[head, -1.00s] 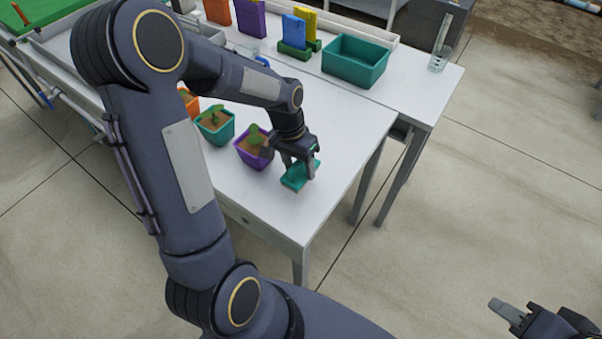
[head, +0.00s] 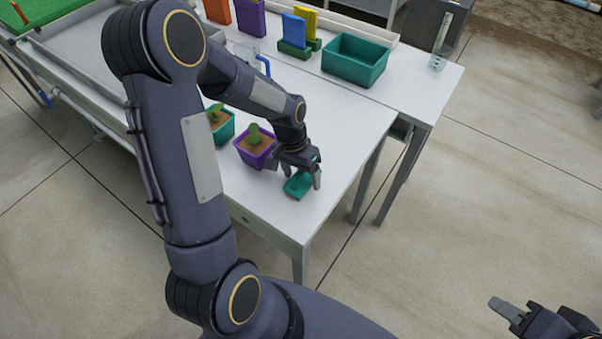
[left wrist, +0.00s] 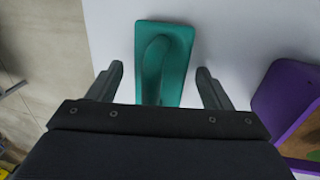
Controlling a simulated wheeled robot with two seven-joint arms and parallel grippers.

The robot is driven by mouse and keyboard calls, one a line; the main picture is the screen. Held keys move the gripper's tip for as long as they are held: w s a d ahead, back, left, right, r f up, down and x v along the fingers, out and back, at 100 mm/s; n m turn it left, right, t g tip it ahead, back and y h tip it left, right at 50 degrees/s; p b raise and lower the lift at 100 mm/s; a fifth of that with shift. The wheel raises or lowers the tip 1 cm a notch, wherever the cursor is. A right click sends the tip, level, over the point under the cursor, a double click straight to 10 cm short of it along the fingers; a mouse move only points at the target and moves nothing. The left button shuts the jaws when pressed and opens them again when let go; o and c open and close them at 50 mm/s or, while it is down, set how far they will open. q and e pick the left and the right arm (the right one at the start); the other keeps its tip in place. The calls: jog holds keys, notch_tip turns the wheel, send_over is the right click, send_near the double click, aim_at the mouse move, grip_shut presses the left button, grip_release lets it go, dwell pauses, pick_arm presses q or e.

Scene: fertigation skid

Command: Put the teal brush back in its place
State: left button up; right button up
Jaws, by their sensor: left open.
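The teal brush (head: 297,187), a flat rectangular block with a raised handle, is near the right front corner of the near white table. My left gripper (head: 302,176) is over it, open, and partly covers it in the head view. In the left wrist view the brush (left wrist: 178,40) is between the two spread fingers of my left gripper (left wrist: 159,72), with white gaps on both sides; its lower end is hidden by the gripper body. My right gripper (head: 507,311) is partly in view at the lower right, away from the tables; its opening is unclear.
A purple pot (head: 255,152) with a plant stands just left of the brush, and a teal pot (head: 222,132) beyond it. A teal bin (head: 355,60), upright coloured pieces and a clear cylinder (head: 438,60) stand on the back table. The near table's right side is clear.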

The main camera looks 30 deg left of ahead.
aim_at(294, 174)
pick_arm(q)
notch_tip(294, 174, up, 12)
jog(key=a, duration=0.2)
jog(key=s+d+r+n+t, duration=0.1)
jog(key=s+d+r+t, duration=0.2)
jog(key=s, duration=0.5)
jog(key=s+d+r+n+t+h, duration=0.1)
jog(key=s+d+r+t, duration=0.1)
jog(key=s, duration=0.7)
jog(key=shift+d+r+n+t+h, duration=0.3)
jog(key=shift+d+r+t, duration=0.15)
jog(key=shift+d, duration=0.35)
jog(key=shift+c, duration=0.3)
